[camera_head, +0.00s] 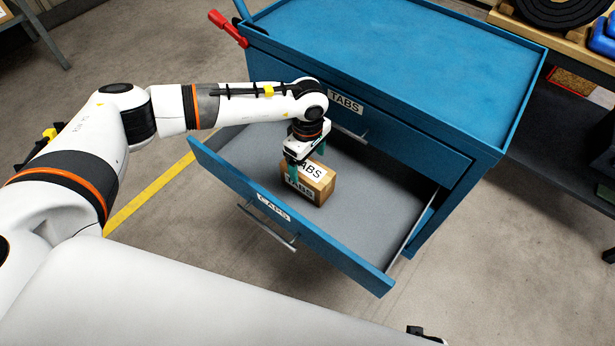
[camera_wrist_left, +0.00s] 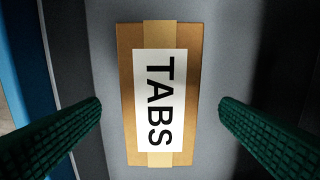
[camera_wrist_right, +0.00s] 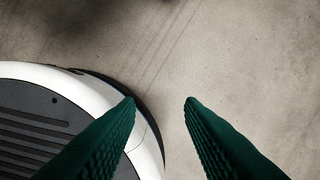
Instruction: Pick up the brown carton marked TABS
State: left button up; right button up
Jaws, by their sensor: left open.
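The fingers are open, with a gap on each side of the carton. In the right wrist view my right gripper (camera_wrist_right: 160,100) is open and empty above the floor.
The blue cabinet (camera_head: 400,50) stands behind the open drawer; its shut upper drawer (camera_head: 400,130) carries a TABS label. A red handle (camera_head: 228,28) sticks out at the cabinet's left. The rest of the open drawer is bare. A dark shelf stands at the right.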

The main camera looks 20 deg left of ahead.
aim_at(308, 168)
pick_arm(q)
notch_tip(308, 168, down, 5)
jog(key=shift+f, duration=0.25)
jog(key=c, duration=1.3)
pick_arm(e)
jog(key=shift+w+r, duration=0.2)
jog(key=shift+r, duration=0.45)
